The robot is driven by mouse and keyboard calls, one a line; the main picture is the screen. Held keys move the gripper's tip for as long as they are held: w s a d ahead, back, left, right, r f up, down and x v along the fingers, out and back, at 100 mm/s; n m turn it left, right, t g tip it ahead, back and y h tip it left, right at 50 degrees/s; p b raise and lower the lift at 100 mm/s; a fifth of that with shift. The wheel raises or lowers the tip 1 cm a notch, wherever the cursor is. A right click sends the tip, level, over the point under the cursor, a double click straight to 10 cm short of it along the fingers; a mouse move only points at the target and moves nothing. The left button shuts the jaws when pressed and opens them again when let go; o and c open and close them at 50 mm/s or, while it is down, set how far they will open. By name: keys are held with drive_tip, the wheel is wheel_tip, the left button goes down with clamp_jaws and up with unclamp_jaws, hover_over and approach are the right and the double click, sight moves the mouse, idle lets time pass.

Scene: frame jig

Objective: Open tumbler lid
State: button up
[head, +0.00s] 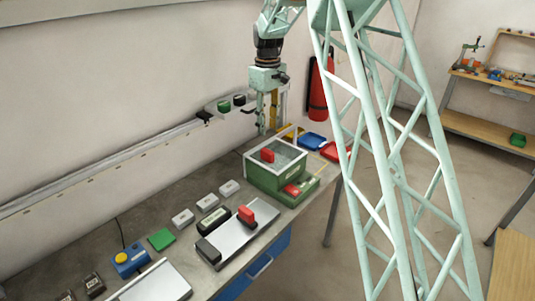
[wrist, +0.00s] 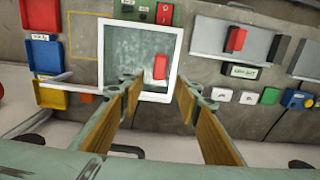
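The tumbler (head: 270,178) is a green box on the bench. Its lid (head: 287,150) is a clear pane in a white frame and lies closed on top. A red block-like handle (head: 267,155) stands on the pane. In the wrist view the lid (wrist: 125,55) is ahead of my fingertips, with the red handle (wrist: 160,67) nearly centred between them. My gripper (wrist: 160,88) is open and empty, its wood-coloured pads wide apart. In the head view my gripper (head: 266,122) points down behind the tumbler, above it; the exact gap is unclear.
A metal plate (head: 230,242) with a red block, several small white boxes and a blue device (head: 131,261) are nearer. A rail (head: 110,161) runs along the wall.

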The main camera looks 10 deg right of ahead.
sight(268, 151)
drive_tip(key=shift+f, duration=0.25)
idle(0.3)
drive_tip(key=shift+f, duration=6.7)
clamp_jaws()
